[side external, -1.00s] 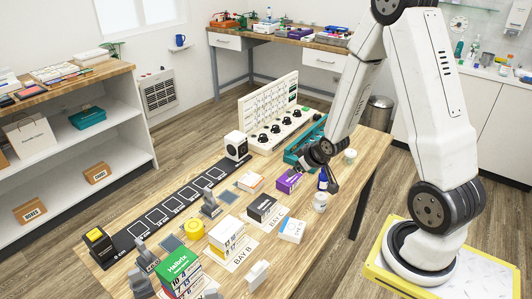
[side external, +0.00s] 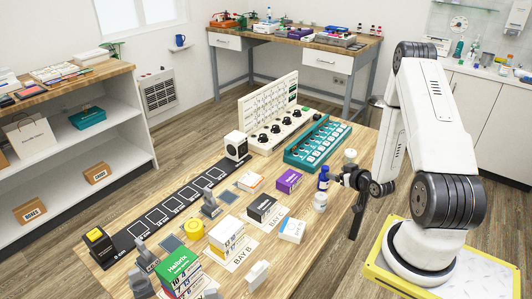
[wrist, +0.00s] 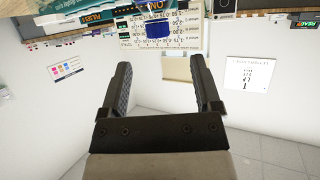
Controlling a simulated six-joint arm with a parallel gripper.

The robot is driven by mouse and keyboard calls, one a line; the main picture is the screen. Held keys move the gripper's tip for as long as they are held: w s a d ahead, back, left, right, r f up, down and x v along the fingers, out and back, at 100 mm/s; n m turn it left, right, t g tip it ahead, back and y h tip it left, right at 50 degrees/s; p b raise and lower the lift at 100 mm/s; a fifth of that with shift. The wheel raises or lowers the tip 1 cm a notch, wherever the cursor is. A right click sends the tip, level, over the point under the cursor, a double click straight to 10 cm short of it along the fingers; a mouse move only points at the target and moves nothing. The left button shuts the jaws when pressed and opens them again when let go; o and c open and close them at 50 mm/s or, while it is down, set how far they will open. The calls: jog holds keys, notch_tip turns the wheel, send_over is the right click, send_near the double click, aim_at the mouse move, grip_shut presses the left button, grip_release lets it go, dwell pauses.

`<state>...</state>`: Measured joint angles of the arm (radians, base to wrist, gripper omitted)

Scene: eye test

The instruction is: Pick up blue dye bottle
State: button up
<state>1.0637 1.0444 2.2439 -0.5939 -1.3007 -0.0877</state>
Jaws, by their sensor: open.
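The blue dye bottle (side external: 323,179) stands upright near the right edge of the wooden table in the side view. My gripper (side external: 338,179) is just right of it, roughly level with it and pointing at it from the side. Whether they touch cannot be told there. In the wrist view my gripper (wrist: 159,68) is open, with nothing between its two dark fingers. A blue object (wrist: 158,29), probably the bottle, shows beyond the fingertips, centred between them. The bottle's label cannot be read.
A white bottle (side external: 320,202) stands close in front of the blue one. A pale jar (side external: 350,157) stands behind it. A purple box (side external: 289,181) lies to its left. A teal tray (side external: 296,158) is behind, and a white-blue box (side external: 292,229) is nearer the front.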

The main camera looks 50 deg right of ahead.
aim_at(328, 169)
jog(key=shift+w, duration=0.1)
jog(key=shift+x, duration=3.85)
jog(key=shift+d+f, duration=0.1)
jog(key=shift+f, duration=0.1)
grip_shut()
